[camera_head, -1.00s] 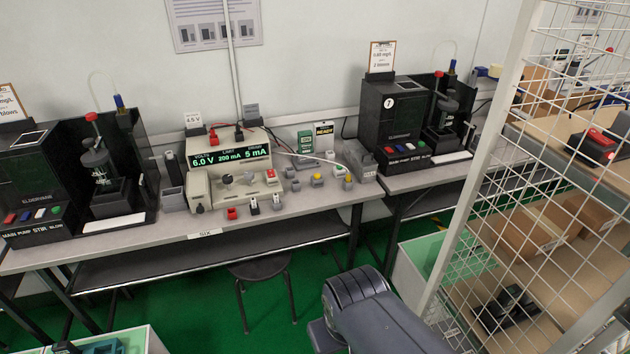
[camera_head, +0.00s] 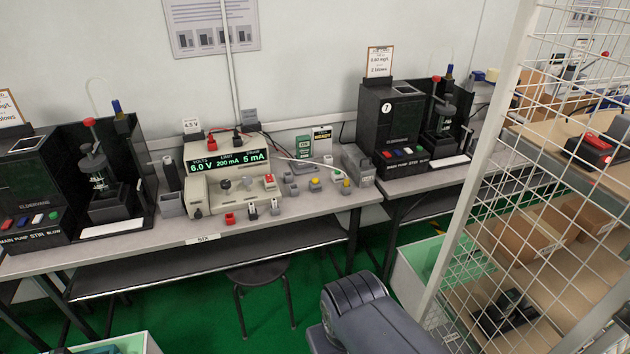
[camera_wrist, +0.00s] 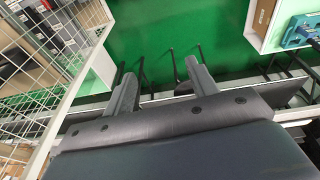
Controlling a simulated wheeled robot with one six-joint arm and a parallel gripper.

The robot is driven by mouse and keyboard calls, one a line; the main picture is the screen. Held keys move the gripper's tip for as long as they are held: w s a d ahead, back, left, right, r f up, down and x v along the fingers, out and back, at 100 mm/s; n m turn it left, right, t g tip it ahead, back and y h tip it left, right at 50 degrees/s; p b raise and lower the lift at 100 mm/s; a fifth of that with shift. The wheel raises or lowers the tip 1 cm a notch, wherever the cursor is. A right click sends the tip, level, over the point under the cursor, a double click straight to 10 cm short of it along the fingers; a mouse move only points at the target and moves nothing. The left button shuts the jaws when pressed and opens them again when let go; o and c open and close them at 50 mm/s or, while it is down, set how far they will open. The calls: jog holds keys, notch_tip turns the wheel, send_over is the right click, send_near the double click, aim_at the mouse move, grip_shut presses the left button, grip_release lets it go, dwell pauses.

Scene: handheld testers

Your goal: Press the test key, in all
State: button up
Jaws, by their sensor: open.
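A power supply (camera_head: 222,182) on the bench in the head view shows 6.0 V, 200 mA and 5 mA in green. A red key-like block (camera_head: 269,181) sits at its right front. Several small testers or connectors, including a red one (camera_head: 229,218), lie in front of and beside it. I cannot tell which key is the test key. My gripper (camera_wrist: 158,88) shows in the wrist view with its two fingers apart and nothing between them. It is over the green floor, away from the bench top. In the head view only my arm shows, at the bottom right.
Black machines stand at the left (camera_head: 32,190) and right (camera_head: 392,125) of the supply. A white wire rack (camera_head: 475,170) rises at the right, close to my arm. A dark stool (camera_head: 258,274) stands under the bench front (camera_head: 200,240). Green floor is open between.

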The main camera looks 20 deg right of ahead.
grip_shut()
dwell(0.4)
dwell(1.1)
